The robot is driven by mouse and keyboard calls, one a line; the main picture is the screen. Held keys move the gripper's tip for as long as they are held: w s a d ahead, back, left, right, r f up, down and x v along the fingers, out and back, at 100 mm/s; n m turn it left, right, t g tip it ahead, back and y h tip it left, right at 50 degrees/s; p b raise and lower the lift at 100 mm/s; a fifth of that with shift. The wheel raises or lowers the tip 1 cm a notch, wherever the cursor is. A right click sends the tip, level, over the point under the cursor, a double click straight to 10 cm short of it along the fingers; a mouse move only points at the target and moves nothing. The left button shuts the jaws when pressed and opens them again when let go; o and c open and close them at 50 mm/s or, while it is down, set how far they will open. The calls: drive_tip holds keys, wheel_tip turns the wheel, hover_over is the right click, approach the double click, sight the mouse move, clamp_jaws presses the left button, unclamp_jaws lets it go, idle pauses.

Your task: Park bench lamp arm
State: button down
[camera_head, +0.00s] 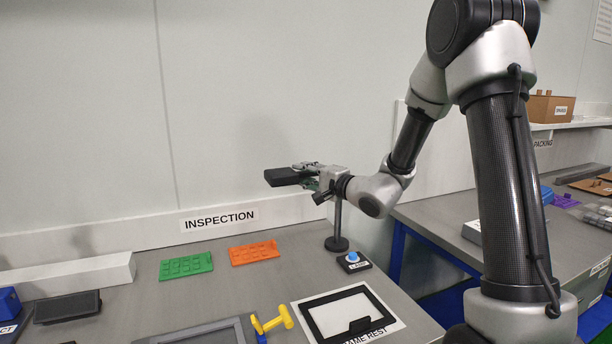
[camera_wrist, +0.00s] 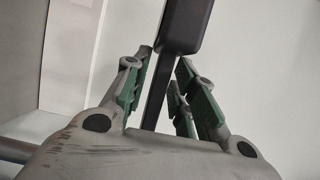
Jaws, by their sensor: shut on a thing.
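The bench lamp has a black flat head (camera_head: 282,177) that sticks out to the left, above the bench. Its upright post (camera_head: 337,222) stands on a round dark base at the back right of the bench. My gripper (camera_head: 306,175) is at the right end of the lamp head. In the wrist view the green-padded fingers are on either side of the thin dark lamp arm (camera_wrist: 156,92), shut on it, and the wider lamp head (camera_wrist: 187,25) lies beyond the fingertips. My gripper and wrist hide the top of the post and its joint.
On the bench lie a green tray (camera_head: 186,265), an orange tray (camera_head: 253,252), a blue button box (camera_head: 353,261), a yellow tool (camera_head: 273,321) and a black frame (camera_head: 348,312) on a white sheet. A packing bench (camera_head: 440,215) stands at right. Air above the inspection bench is clear.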

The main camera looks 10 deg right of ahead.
drive_tip(key=shift+f, duration=0.2)
drive_tip(key=c, duration=1.5)
unclamp_jaws()
drive_tip(key=shift+w, duration=0.1)
drive_tip(key=shift+r, duration=0.1)
drive_tip(key=v, duration=1.2)
